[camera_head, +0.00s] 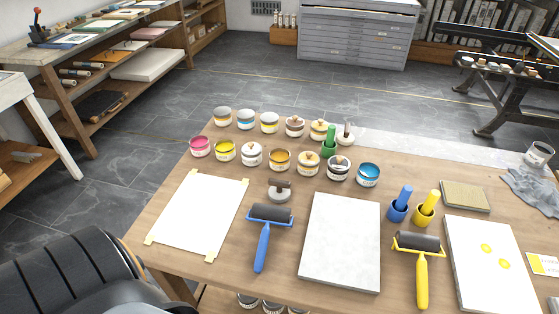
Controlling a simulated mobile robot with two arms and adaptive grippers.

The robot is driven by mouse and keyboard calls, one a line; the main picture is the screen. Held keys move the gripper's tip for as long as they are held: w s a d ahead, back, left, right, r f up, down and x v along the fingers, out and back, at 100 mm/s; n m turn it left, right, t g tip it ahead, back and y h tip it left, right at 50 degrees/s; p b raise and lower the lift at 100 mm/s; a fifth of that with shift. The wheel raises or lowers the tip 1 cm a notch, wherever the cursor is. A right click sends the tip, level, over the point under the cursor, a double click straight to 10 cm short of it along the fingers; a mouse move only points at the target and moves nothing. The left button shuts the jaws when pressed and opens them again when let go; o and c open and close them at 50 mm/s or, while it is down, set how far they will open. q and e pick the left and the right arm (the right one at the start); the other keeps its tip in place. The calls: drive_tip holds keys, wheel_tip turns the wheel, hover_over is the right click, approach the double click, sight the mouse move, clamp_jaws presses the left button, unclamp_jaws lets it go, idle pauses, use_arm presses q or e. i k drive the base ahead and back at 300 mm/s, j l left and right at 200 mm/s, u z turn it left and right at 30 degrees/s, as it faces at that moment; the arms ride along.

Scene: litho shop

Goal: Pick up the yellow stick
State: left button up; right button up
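The yellow stick (428,203) stands tilted in a small yellow cup (423,218) on the wooden table, right of centre. Its lower end is hidden inside the cup. Close to its left, a blue stick (404,196) stands in a blue cup (397,214). A green stick (330,137) stands farther back among the ink tins. Neither of my grippers shows in the head view.
A yellow-handled roller (422,275) lies in front of the yellow cup. A slab with yellow spots (480,285) and a tan block (465,195) are to its right. A blue-handled roller (263,245), a grey slab (342,240) and taped paper (198,215) lie left.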

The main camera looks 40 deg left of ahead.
sight(433, 197)
drive_tip(key=l+u, duration=0.7)
drive_tip(key=k+l, duration=0.05)
drive_tip(key=l, duration=0.05)
